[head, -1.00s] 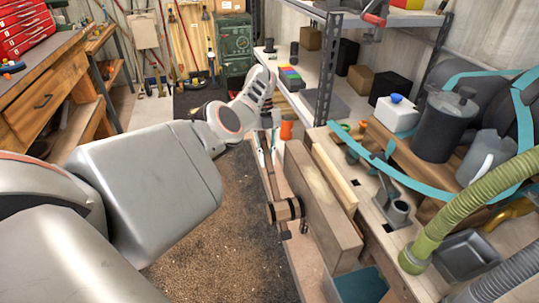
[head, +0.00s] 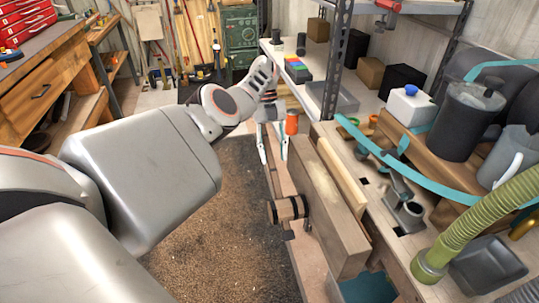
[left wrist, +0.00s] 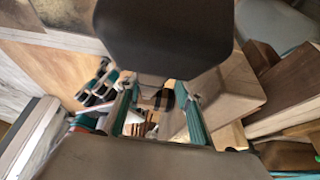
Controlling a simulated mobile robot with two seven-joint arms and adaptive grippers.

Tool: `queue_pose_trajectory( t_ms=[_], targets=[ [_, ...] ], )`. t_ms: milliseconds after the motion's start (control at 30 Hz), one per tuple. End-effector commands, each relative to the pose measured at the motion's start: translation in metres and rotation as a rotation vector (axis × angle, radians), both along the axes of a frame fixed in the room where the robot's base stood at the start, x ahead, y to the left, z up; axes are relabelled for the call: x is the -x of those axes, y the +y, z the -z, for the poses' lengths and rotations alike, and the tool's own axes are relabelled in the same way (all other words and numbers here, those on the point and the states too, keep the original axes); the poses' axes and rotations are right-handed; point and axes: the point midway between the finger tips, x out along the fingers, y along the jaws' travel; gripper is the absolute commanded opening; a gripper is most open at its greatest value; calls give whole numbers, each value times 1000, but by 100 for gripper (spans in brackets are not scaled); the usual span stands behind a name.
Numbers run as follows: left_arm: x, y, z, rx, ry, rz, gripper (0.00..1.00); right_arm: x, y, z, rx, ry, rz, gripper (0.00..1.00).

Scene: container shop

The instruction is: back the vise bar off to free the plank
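The vise's thick wooden front jaw (head: 328,212) stands along the near edge of the workbench. The pale plank (head: 342,172) stands upright between this jaw and the bench; any small gap is too fine to tell. The vise screw's round wooden hub, with the dark bar by it (head: 288,208), sticks out on the aisle side of the jaw. My left gripper (head: 273,150) points down beyond the hub, its two fingers apart and nothing seen between them. It is clear of the bar. The left wrist view shows its fingers (left wrist: 160,110) spread apart. My right gripper is out of view.
An orange cup (head: 292,122) is close beside my left gripper. The bench holds a grey clamp-like fitting (head: 407,212), a teal strap and a green hose (head: 470,225). A metal shelf upright (head: 331,75) rises behind. The aisle floor (head: 215,230) is clear.

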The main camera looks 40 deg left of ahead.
Motion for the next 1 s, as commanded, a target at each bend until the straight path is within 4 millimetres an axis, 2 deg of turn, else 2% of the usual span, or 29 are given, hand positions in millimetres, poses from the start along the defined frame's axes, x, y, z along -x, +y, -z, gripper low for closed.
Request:
queue_pose_trajectory(
  t_ms=[700, 867, 1000],
  targets=[
    [3, 3, 3, -5, 7, 0, 32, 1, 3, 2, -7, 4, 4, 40],
    [3, 4, -4, -7, 9, 2, 32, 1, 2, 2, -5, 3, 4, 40],
    [2, 3, -17, -6, 7, 0, 32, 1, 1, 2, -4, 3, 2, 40]
  ],
)
